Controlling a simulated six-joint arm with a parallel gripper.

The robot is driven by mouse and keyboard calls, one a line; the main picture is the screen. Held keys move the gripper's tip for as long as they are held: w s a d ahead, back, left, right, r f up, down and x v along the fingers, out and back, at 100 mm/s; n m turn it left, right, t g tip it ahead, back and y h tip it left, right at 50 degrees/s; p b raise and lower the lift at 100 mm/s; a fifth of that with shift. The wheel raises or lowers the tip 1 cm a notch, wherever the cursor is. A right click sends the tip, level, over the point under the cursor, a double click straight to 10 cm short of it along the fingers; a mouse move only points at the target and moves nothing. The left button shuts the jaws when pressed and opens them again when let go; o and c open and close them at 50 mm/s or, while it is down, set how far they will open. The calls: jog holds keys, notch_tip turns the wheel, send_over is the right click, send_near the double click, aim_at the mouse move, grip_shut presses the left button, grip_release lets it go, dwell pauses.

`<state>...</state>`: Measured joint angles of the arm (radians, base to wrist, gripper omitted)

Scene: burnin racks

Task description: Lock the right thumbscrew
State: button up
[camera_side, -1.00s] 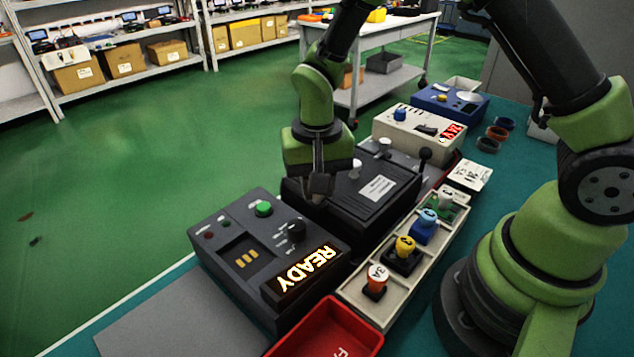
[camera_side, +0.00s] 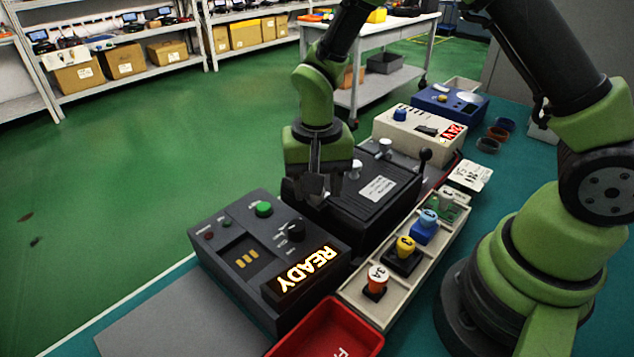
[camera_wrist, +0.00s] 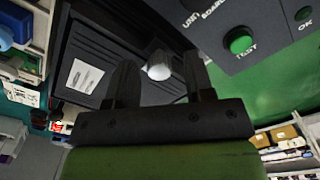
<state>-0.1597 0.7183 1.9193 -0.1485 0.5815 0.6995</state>
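My gripper (camera_side: 319,190) hangs over the near-left end of a black lidded unit (camera_side: 390,205). In the wrist view my gripper (camera_wrist: 161,85) has its two dark fingers spread, with a pale round thumbscrew (camera_wrist: 159,66) showing in the gap between them. I see no contact between the fingers and the thumbscrew. In the side view a white-topped knob (camera_side: 354,169) stands on the black unit just right of my gripper, and another pale knob (camera_side: 385,148) stands farther back. I cannot tell which knob matches the wrist view. My gripper may hide part of the unit's near end.
A grey test box (camera_side: 225,225) with a lit READY display is in front of the black unit. A beige tray (camera_side: 345,293) with several coloured knobbed parts runs along its right. A red bin (camera_side: 375,338) is at the front. A white meter box (camera_side: 390,125) stands behind.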

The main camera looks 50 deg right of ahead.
notch_tip(320, 180, up, 10)
dwell(0.6)
jog(key=s+d+r+n+t+y, duration=0.1)
jog(key=s+r+n+t, duration=0.1)
jog(key=s+r, duration=0.3)
jog(key=s+d+r+n+t+y, duration=0.1)
jog(key=s+r+t, duration=0.4)
jog(key=s, duration=0.6)
jog(key=shift+r+n, duration=0.4)
jog(key=shift+r, duration=0.35)
jog(key=shift+d, duration=0.1)
dwell(0.5)
